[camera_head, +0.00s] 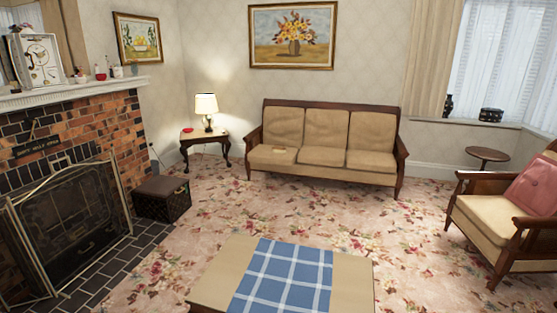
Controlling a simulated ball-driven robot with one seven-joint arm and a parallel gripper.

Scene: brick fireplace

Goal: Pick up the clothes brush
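A small flat tan object (285,148) lies on the left seat cushion of the sofa (325,173) against the back wall. It may be the clothes brush, but it is too small to tell. I see nothing else that I can clearly name as a clothes brush. My gripper is not in view.
A low table (349,285) with a blue checked cloth (285,277) stands in front. An armchair (487,222) is at the right, a fireplace screen (70,225) at the left. A footstool (160,197) and lamp table (205,139) stand left of the sofa. Carpet before the sofa is clear.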

